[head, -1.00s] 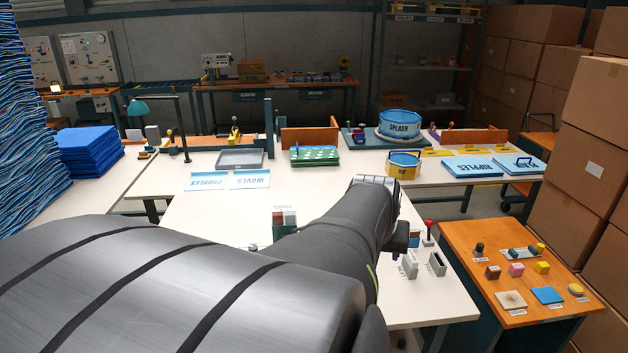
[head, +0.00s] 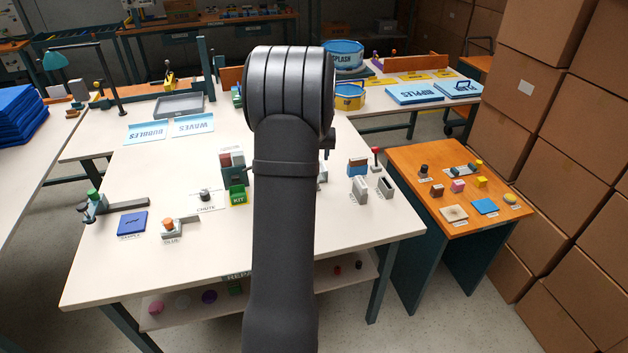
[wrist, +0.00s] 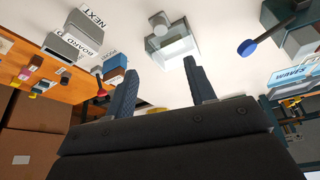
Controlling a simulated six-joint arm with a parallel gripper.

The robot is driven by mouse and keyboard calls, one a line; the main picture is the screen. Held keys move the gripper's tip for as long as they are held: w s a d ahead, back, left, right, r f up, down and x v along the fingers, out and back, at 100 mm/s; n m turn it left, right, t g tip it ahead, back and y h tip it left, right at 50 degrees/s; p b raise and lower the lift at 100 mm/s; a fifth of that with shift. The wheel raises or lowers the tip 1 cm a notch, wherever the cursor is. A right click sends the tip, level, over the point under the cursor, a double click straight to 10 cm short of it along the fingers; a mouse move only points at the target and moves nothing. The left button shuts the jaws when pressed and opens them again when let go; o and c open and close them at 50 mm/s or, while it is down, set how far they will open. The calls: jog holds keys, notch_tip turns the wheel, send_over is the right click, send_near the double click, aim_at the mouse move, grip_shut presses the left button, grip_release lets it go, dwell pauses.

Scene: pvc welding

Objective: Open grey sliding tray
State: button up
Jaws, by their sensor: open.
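A shallow grey tray (head: 180,106) lies at the back of the white table in the head view. In the wrist view, a pale box with clear-looking sides and a grey round knob (wrist: 172,43) stands on the white surface beyond my fingertips. I cannot tell which of these is the sliding tray. My gripper (wrist: 160,67) is open, its two blue-grey fingers apart with nothing between them. In the head view my arm hides most of the gripper and the pale box.
Grey blocks labelled NEXT (wrist: 90,20) and BOARD (wrist: 74,48) stand to one side in the wrist view. A red-knobbed lever (head: 376,157) stands near the table's right edge. An orange side table (head: 440,165) holds several small parts. The table's front right is clear.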

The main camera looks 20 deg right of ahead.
jog(key=x, duration=1.7)
jog(key=shift+w+f, duration=0.3)
